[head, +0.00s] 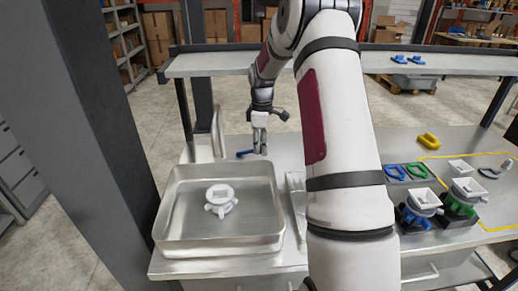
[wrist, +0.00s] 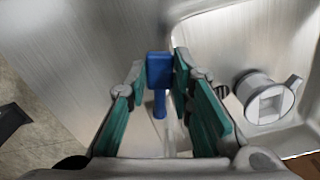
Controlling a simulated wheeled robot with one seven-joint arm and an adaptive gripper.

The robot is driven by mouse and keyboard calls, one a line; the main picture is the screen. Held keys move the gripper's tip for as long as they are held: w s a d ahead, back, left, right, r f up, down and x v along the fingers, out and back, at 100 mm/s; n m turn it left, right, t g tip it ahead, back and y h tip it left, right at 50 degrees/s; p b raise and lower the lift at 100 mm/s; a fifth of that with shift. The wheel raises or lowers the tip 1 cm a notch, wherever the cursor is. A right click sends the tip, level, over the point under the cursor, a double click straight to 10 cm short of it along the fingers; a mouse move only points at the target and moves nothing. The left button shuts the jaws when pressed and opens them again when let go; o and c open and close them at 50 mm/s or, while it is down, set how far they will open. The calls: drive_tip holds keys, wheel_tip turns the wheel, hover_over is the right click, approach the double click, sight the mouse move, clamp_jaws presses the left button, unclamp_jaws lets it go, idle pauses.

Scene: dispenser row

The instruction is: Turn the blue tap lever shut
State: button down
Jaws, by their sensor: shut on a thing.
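The blue tap lever (head: 245,154) shows as a small blue bar beside my gripper (head: 260,150), behind the metal sink. In the wrist view the lever (wrist: 159,72) stands between the two teal-padded fingers, with a square head and a narrower stem below. My gripper is shut on it. The curved metal tap spout (head: 217,132) rises at the sink's back edge. The lever's mount is hidden in the head view.
The metal sink (head: 167,215) holds a light grey pronged fitting (head: 220,200), also in the wrist view (wrist: 268,98). A shelf (head: 215,62) crosses above the bench. Right of my arm are blue and green clips (head: 395,172), a yellow one (head: 428,141) and dispensers (head: 465,195).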

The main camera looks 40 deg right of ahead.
drive_tip(key=shift+w+d+n, duration=0.5)
drive_tip(key=shift+w+n, duration=0.05)
drive_tip(key=shift+n, duration=0.45)
drive_tip(key=c, duration=1.4)
unclamp_jaws()
wheel_tip(320, 180, up, 8)
drive_tip(key=shift+f, duration=0.2)
drive_tip(key=shift+c, duration=0.3)
